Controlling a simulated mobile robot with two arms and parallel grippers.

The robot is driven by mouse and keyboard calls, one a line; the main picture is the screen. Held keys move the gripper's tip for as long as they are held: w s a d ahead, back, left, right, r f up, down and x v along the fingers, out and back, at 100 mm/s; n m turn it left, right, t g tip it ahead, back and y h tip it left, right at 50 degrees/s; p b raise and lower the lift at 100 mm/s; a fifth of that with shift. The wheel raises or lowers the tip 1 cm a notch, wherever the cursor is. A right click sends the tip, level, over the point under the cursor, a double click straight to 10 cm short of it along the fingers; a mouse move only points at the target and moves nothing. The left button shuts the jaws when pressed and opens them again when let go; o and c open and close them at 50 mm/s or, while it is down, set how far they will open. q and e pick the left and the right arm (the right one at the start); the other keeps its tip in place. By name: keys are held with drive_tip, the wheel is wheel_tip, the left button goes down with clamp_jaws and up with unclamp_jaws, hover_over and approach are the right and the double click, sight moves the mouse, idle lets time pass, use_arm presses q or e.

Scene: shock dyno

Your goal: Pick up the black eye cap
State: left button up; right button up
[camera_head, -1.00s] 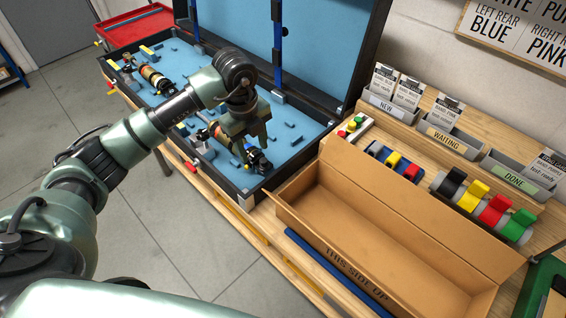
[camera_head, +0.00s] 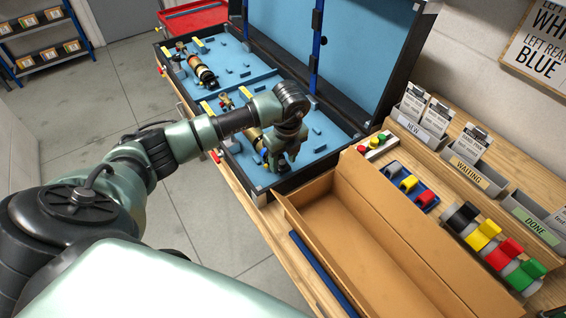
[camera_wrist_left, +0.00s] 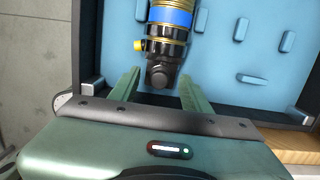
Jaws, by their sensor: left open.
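A shock with a blue band and yellow rings (camera_wrist_left: 170,18) lies in the blue-lined case. Its near end carries a black rounded piece (camera_wrist_left: 160,74), which looks like the black eye cap. My left gripper (camera_wrist_left: 160,78) is open, with one green finger on each side of this black end; I cannot tell whether they touch it. In the head view my left gripper (camera_head: 281,165) is low over the near part of the case and hides most of that shock. My right gripper is not in view.
The case wall (camera_head: 300,176) is close to my gripper. An open cardboard box (camera_head: 385,240) stands beside it. Right of that are a blue holder with small coloured parts (camera_head: 424,200), a row of coloured pieces (camera_head: 483,235) and labelled bins (camera_head: 470,178). A second shock (camera_head: 203,70) lies farther back.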

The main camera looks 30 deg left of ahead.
use_arm(q)
drive_tip(key=c, duration=0.7)
clamp_jaws()
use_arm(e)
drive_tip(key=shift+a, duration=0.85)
use_arm(q)
drive_tip(key=shift+r, duration=0.55)
wheel_tip(320, 180, up, 13)
drive_tip(key=b, duration=0.3)
wheel_tip(320, 180, up, 6)
drive_tip(key=p, duration=0.1)
hover_over(283, 162)
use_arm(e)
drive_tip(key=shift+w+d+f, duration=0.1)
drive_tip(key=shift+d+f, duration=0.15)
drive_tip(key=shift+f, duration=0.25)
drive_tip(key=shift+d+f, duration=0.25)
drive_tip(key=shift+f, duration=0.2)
